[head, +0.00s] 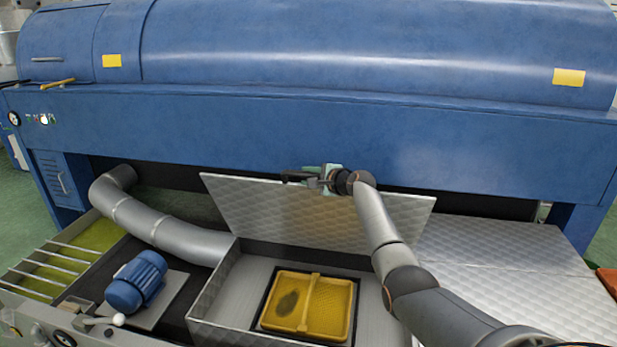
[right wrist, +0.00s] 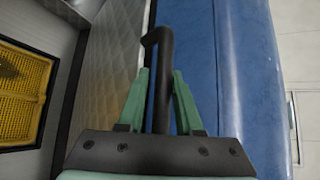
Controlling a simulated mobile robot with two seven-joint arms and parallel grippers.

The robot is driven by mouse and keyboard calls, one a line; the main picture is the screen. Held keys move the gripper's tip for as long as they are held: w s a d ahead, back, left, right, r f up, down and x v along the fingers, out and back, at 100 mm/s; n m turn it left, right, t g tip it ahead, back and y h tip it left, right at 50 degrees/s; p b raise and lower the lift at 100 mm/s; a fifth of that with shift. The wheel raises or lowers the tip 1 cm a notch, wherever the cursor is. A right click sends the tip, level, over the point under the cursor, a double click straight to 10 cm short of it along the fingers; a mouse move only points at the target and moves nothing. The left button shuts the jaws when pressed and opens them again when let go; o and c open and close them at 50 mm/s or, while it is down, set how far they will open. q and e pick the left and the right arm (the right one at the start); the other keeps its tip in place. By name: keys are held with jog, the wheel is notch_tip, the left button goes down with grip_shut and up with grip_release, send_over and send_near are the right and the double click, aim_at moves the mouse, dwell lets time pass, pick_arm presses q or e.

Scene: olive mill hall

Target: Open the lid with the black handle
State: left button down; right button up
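The lid (head: 290,212) is a quilted metal sheet standing raised at the back of an open metal box (head: 212,305), tilted up in front of the blue machine. Its black handle (head: 297,177) is at the lid's top edge. My right gripper (head: 318,178) is at this handle. In the right wrist view the handle (right wrist: 160,65) runs between the green fingers of my right gripper (right wrist: 160,85), which close on it from both sides. The lid also shows there, left of the handle (right wrist: 112,50). My left gripper is not in view.
A yellow mesh tray (head: 340,310) lies inside the open box. A blue motor (head: 137,282) and a grey pipe (head: 165,228) are to its left. The blue machine (head: 250,135) stands close behind the lid. A flat quilted metal cover (head: 510,260) lies to the right.

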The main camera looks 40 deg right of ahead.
jog(key=shift+o, duration=1.4)
jog(key=shift+s+r+p, duration=0.2)
jog(key=shift+s+p, duration=0.1)
jog(key=shift+s, duration=0.2)
jog(key=p+v, duration=0.1)
jog(key=v, duration=1)
jog(key=shift+s, duration=0.2)
jog(key=shift+a, duration=0.1)
jog(key=shift+c, duration=0.4)
